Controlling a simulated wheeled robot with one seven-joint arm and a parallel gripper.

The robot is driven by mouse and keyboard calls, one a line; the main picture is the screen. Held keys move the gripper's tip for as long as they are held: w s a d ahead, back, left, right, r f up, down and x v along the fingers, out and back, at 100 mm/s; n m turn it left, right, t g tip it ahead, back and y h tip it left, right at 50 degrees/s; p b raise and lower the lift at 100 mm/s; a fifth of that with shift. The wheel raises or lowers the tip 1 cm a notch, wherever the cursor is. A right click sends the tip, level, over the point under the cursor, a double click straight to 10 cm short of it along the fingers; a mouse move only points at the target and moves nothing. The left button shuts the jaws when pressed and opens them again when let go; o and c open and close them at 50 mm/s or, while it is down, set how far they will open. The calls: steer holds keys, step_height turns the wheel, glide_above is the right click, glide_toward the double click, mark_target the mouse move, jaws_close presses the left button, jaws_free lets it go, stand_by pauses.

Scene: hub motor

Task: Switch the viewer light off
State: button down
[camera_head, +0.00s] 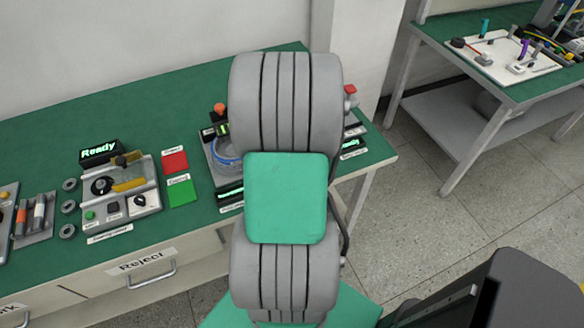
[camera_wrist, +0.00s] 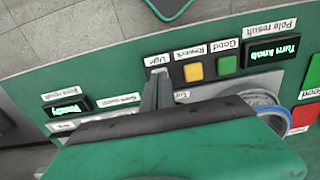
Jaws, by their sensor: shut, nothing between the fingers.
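In the wrist view, which appears upside down, a dark button panel (camera_wrist: 210,72) carries labels. One label, apparently reading "Light" (camera_wrist: 158,60), sits at its left end. My gripper (camera_wrist: 158,80) is shut and empty, its grey fingertips right at the panel's left end by that label. The light's switch cannot be made out; the fingers seem to cover that spot. I cannot tell whether they touch the panel. Beside them are a yellow button (camera_wrist: 194,72) labelled "Rework" and a green button (camera_wrist: 227,65) labelled "Good". In the head view my arm hides the gripper and most of this station.
A lit "Turn knob" display (camera_wrist: 272,52) stands beside the panel and a lit "Ready" display (camera_wrist: 67,110) farther left. In the head view, another station (camera_head: 120,200) and red (camera_head: 174,161) and green (camera_head: 182,192) pads occupy the green bench (camera_head: 40,140). A second table (camera_head: 440,42) stands back right.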

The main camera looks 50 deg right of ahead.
steer(key=shift+f+b, duration=0.45)
steer(key=shift+f, duration=0.2)
step_height(320, 180, up, 7)
steer(key=p, duration=0.5)
steer(key=shift+r+p, duration=0.1)
steer(key=shift+p, duration=0.2)
stand_by(0.4)
